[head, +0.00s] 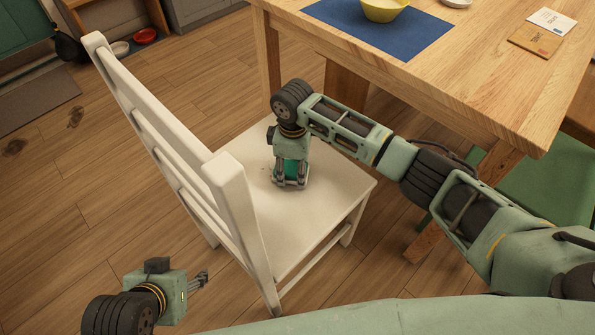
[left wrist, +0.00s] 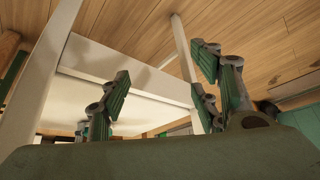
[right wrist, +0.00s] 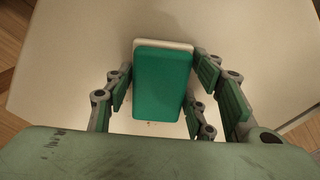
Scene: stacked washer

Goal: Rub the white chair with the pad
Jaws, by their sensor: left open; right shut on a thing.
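The white chair (head: 308,215) stands beside the wooden table, its slatted back toward the left. My right gripper (head: 290,182) points down over the seat. It is shut on the pad (head: 289,168), a green block with a white layer, which shows clearly in the right wrist view (right wrist: 162,85). The pad is at the seat surface; whether it presses on it I cannot tell. Small dark specks (head: 268,172) lie on the seat near the pad. My left gripper (head: 203,281) is open and empty, low and left of the chair. In the left wrist view the chair's underside and legs (left wrist: 135,92) show beyond its fingers.
The table (head: 440,75) at the upper right holds a blue mat (head: 400,45), a yellow bowl (head: 383,8) and booklets (head: 536,40). A green seat (head: 555,180) is at the right. Red and white bowls (head: 146,36) lie on the floor at the back. Floor left of the chair is mostly clear.

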